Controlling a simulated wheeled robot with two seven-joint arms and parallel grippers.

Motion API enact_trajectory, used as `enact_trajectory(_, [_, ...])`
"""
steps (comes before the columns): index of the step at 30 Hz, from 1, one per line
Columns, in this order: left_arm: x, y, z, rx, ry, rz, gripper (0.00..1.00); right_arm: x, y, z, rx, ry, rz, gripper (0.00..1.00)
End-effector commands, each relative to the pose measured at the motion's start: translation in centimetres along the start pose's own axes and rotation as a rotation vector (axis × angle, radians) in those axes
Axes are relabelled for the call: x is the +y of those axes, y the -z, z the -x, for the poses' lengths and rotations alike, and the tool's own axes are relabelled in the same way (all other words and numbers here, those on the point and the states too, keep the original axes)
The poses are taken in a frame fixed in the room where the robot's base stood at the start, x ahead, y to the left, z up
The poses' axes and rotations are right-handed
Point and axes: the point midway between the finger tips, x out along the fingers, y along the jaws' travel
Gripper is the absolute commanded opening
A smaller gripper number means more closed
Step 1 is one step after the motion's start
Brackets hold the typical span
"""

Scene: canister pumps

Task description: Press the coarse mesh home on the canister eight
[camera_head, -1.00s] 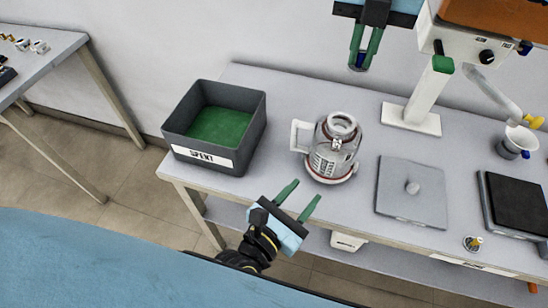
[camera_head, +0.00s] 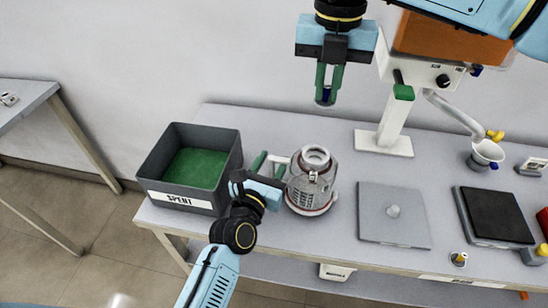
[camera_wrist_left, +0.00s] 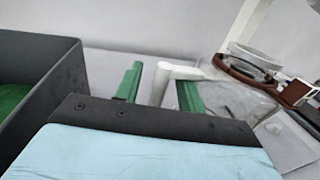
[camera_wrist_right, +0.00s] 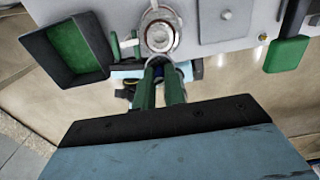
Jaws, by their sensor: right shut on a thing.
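A clear canister (camera_head: 312,182) with a pale ring at its top stands upright on the bench; I cannot read a number on it. It also shows in the left wrist view (camera_wrist_left: 240,98) and the right wrist view (camera_wrist_right: 160,35). My left gripper (camera_head: 271,166) is open at its left side, its fingers on either side of the white handle (camera_wrist_left: 165,85). My right gripper (camera_head: 326,98) is high above the bench, shut on a small dark blue piece (camera_head: 325,95). The fingers hide most of this piece, and I cannot tell if it is the coarse mesh.
A grey bin marked SPENT (camera_head: 190,168) with a green floor stands left of the canister. A grey plate with a knob (camera_head: 394,215) lies to the right. A white stand (camera_head: 385,141) is behind, and a black pad (camera_head: 495,214) is further right.

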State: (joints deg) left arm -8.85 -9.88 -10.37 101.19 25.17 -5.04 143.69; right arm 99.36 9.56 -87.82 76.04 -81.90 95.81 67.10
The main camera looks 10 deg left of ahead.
Motion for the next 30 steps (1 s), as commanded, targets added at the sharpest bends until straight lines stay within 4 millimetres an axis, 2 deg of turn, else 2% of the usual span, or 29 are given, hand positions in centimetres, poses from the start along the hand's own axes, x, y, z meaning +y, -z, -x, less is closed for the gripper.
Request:
enact_trajectory(6, [0.0, 0.0, -1.7, 0.000, 0.000, 0.000, 0.39, 0.0, 0.0, 0.0, 0.000, 0.000, 0.000, 0.00])
enact_trajectory(15, [0.0, 0.0, -1.9, 0.001, 0.000, 0.000, 0.39, 0.0, 0.0, 0.0, 0.000, 0.000, 0.000, 0.00])
enact_trajectory(24, [0.0, 0.0, -1.8, 0.000, 0.000, 0.000, 0.00, 0.0, 0.0, 0.0, 0.000, 0.000, 0.000, 0.00])
enact_trajectory(30, [0.0, 0.0, -1.8, 0.000, 0.000, 0.000, 0.00, 0.0, 0.0, -0.2, 0.001, 0.000, 0.005, 0.00])
